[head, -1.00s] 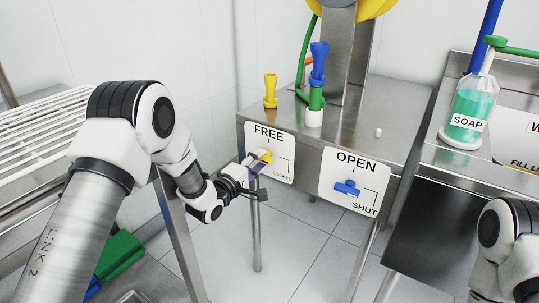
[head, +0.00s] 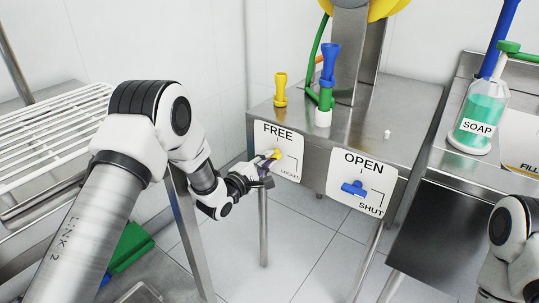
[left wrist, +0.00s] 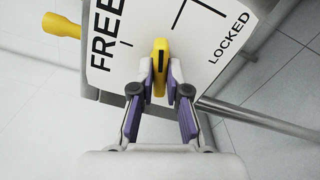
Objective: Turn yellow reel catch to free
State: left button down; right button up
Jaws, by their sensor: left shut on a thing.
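The yellow reel catch (head: 277,153) sits on a white plate (head: 290,167) marked FREE at the top and LOCKED at the lower right. My left gripper (head: 271,158) is shut on the catch. In the left wrist view the catch (left wrist: 159,62) stands between the purple finger pads of my left gripper (left wrist: 160,88), its far end showing past the tips. The fingers partly hide the catch in the head view, so its exact angle to the marks is hard to tell. My right gripper is out of view; only part of my right arm shows at the right edge.
A blue handle (head: 354,188) on the OPEN/SHUT plate (head: 370,170) is just right. Yellow (head: 281,90) and blue (head: 329,62) nozzles stand on the steel top above. A soap bottle (head: 474,124) is at right. A white rack (head: 55,130) is at left.

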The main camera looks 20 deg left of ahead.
pick_arm(q)
jog(key=shift+n, duration=0.3)
jog(key=n+p, duration=0.1)
jog(key=n, duration=0.3)
jog(key=shift+n+p, duration=0.3)
jog(key=shift+p, duration=0.1)
